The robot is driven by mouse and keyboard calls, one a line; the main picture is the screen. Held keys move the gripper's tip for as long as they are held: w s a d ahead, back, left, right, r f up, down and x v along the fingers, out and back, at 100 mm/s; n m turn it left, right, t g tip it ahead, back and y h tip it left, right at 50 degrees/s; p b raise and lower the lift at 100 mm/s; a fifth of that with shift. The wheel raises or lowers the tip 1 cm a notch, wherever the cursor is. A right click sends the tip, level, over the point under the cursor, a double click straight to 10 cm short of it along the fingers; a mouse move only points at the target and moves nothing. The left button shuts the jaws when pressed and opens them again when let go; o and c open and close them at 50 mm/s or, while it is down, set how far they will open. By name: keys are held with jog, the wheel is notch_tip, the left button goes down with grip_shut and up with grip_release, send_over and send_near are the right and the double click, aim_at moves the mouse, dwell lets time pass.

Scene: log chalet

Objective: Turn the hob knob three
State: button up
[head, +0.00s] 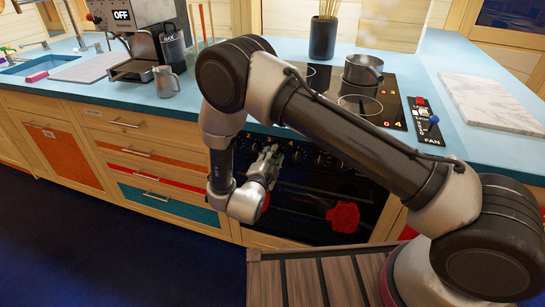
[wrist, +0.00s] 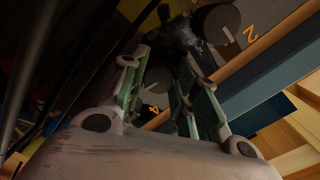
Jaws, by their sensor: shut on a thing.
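My gripper (head: 270,155) is at the upper front of the black oven, just below the worktop edge. In the wrist view its two green-padded fingers (wrist: 166,62) are shut on a dark round hob knob (wrist: 156,80) with a pale pointer line. In the head view my arm and gripper hide much of the knob row.
A steel pot (head: 363,69) stands on the black hob (head: 397,105). The fan panel (head: 425,122) is to its right. A red cloth or mitt (head: 343,217) hangs on the oven front. A metal jug (head: 166,82) stands left of my arm.

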jog(key=n, duration=0.7)
jog(key=n+h, duration=0.1)
jog(key=n, duration=0.6)
jog(key=shift+f+n, duration=0.2)
jog(key=shift+n, duration=0.2)
jog(key=shift+s+d+n, duration=0.1)
jog(key=shift+d+n, duration=0.05)
jog(key=shift+n, duration=2.15)
jog(key=o, duration=1)
